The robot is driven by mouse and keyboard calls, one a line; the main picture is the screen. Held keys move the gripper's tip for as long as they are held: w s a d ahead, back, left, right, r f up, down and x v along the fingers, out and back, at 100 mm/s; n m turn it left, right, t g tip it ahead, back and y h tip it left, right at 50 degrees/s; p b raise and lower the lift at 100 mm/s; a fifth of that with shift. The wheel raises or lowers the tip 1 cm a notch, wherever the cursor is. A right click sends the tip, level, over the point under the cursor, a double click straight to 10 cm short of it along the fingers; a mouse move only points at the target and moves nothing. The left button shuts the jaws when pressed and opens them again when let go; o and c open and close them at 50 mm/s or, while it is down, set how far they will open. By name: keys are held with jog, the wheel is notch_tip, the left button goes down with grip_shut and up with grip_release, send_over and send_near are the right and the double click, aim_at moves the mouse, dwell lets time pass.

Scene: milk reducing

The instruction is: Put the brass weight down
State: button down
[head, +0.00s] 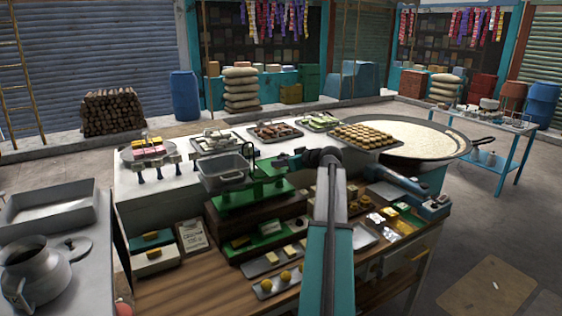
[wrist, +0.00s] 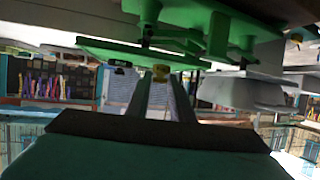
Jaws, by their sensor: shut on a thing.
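The wrist view looks upside down. The weight cannot be made out in the head view.
Trays of sweets (head: 367,136) line the back of the counter. Goods on small trays (head: 272,287) fill the front. A wide milk pan (head: 418,137) stands at the right. A metal pot (head: 40,275) is at the left. The scale's pan is close beside my fingers in the wrist view.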

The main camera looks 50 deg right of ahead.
jog(key=shift+f, duration=0.15)
jog(key=c, duration=1.6)
grip_release()
jog(key=shift+o, duration=0.2)
jog(key=shift+s+r, duration=0.1)
jog(key=shift+r, duration=0.1)
jog(key=d+b+v, duration=0.1)
jog(key=b+v, duration=0.3)
jog(key=v, duration=0.7)
jog(key=shift+s+a+b, duration=0.4)
jog(key=shift+a, duration=0.1)
